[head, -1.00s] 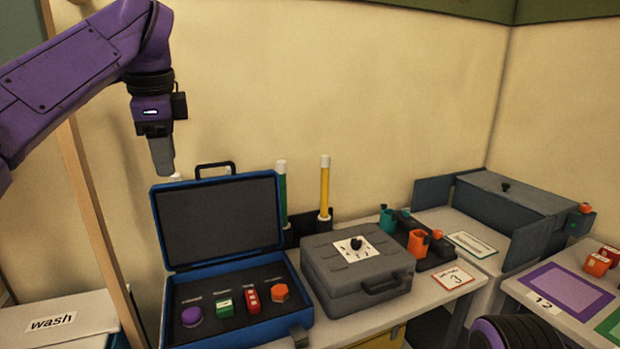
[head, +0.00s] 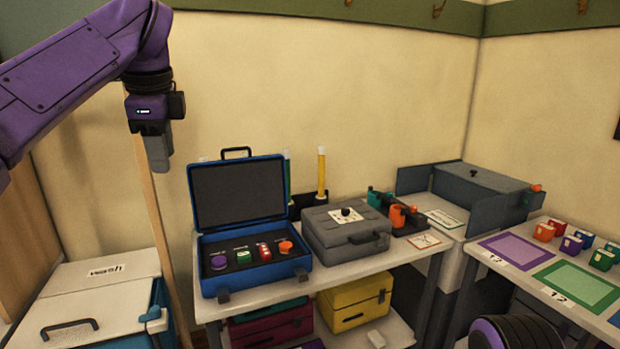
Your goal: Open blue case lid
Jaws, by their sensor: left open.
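The blue case (head: 257,277) stands on the table with its lid (head: 238,193) raised upright, the dark lining facing me. Inside lie a purple round piece (head: 219,262), a green block (head: 243,257), a red block (head: 264,252) and an orange piece (head: 286,247). My left gripper (head: 158,155) points down, open and empty, to the upper left of the lid and apart from it in the picture.
A shut grey case (head: 345,237) stands right of the blue one. Behind are green and yellow tubes (head: 321,172). A wooden post (head: 160,215) and white-lidded bin (head: 90,300) are left. Maroon and yellow cases (head: 355,302) sit on the lower shelf. A second table (head: 550,290) is right.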

